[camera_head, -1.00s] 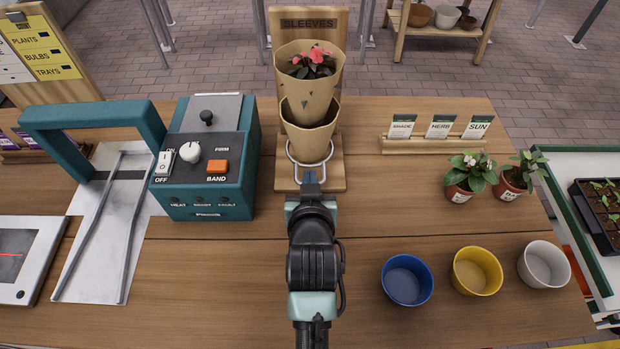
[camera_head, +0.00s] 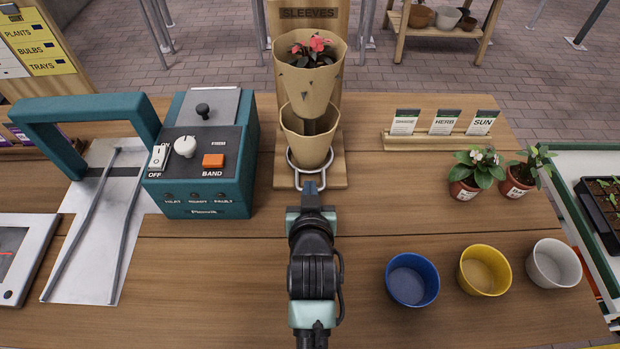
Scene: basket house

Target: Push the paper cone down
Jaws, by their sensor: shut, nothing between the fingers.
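A brown paper cone (camera_head: 307,140) stands point down in a metal wire ring (camera_head: 292,165) on the wooden sleeve stand (camera_head: 338,178). A second brown paper cone (camera_head: 310,83), with a pink-flowered plant (camera_head: 313,50) in its mouth, sits above it, its narrow end reaching into the lower cone's mouth. My gripper (camera_head: 310,186) is shut and empty, low in front of the ring, nearer to me than both cones. I cannot tell whether its tips touch the ring or the stand's front edge. The lower cone's tip is partly hidden.
A teal machine (camera_head: 205,160) with knob and orange button stands left of the stand. Blue (camera_head: 411,279), yellow (camera_head: 484,270) and white (camera_head: 553,263) pots stand at right front. Two potted plants (camera_head: 466,190) and a card rack (camera_head: 440,143) are behind them. The table between stand and pots is clear.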

